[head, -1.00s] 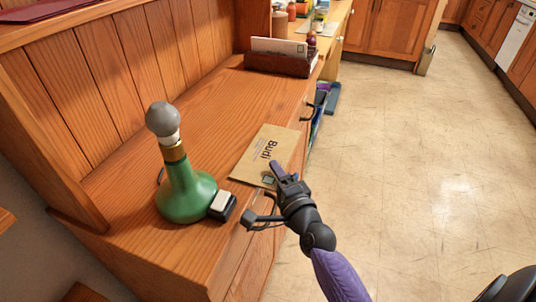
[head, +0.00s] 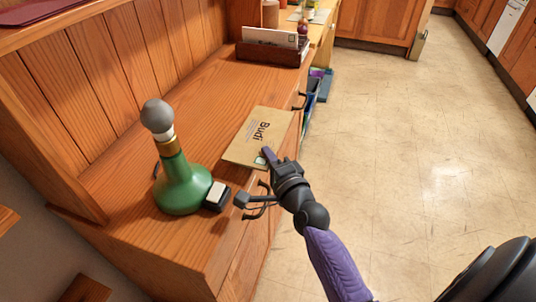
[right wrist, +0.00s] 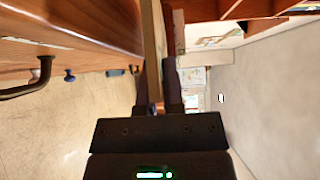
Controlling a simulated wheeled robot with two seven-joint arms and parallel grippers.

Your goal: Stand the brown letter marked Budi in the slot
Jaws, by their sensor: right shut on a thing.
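The brown letter (head: 258,137) marked Budi is held roughly flat at the front edge of the wooden counter, its printed face up. My right gripper (head: 269,157) is shut on its near right corner. In the right wrist view the letter (right wrist: 154,45) shows edge-on between the fingers (right wrist: 158,85). I cannot tell how large the gap between letter and counter is. A dark brown letter rack (head: 266,54) stands at the counter's far end with white envelopes (head: 271,38) upright in it. Its free slot cannot be made out. My left gripper is not in view.
A green bottle-shaped lamp base (head: 183,186) with a grey bulb stands at the near end of the counter (head: 205,110). A small dark box with a pale top (head: 216,195) is beside it. The counter between letter and rack is clear. Drawer handles (head: 300,101) stick out in front.

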